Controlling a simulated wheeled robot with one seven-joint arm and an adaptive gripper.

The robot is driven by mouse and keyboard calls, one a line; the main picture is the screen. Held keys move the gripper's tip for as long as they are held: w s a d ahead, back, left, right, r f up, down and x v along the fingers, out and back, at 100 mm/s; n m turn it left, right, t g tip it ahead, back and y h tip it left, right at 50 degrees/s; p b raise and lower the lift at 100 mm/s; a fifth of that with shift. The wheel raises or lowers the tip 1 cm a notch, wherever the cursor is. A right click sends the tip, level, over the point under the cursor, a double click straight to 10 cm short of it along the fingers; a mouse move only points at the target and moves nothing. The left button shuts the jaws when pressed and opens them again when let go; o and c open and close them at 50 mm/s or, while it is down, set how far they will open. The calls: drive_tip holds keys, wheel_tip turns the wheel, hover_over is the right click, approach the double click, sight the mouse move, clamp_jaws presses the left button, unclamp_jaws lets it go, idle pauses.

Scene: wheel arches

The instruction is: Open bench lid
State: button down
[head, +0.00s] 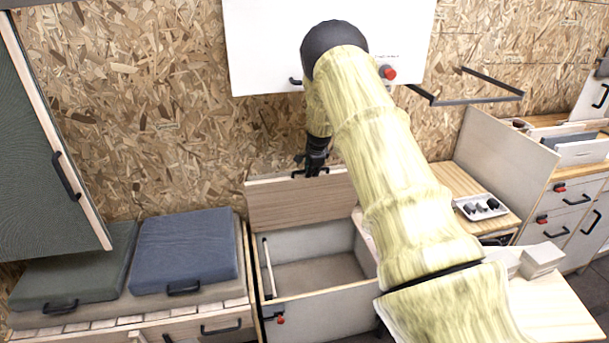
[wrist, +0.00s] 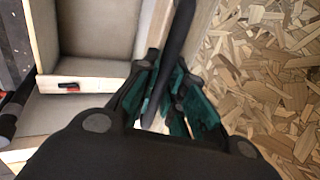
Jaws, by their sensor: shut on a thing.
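The bench lid (head: 295,203), a wood-grain panel, stands raised and roughly upright at the back of the bench, near the chipboard wall. Below it the open grey bench box (head: 335,312) shows its inside. My gripper (head: 312,170) is at the lid's upper edge, shut on the black lid handle (head: 322,172). In the wrist view, the teal-padded fingers of my gripper (wrist: 165,85) close around the black handle bar (wrist: 179,40). My arm hides the right part of the lid and box in the head view.
A blue cushion (head: 185,250) and a green cushion (head: 75,270) lie on the left bench. A white cabinet panel (head: 260,55) hangs above my gripper. A counter with a small tray (head: 482,207) stands at right. Chipboard wall (head: 150,120) is close behind the lid.

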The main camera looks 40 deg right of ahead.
drive_tip(key=shift+d, duration=0.1)
drive_tip(key=c, duration=1.5)
unclamp_jaws()
drive_tip(key=shift+r, duration=0.15)
drive_tip(key=v, duration=1.1)
drive_tip(key=shift+s+r, duration=0.25)
drive_tip(key=shift+r, duration=0.05)
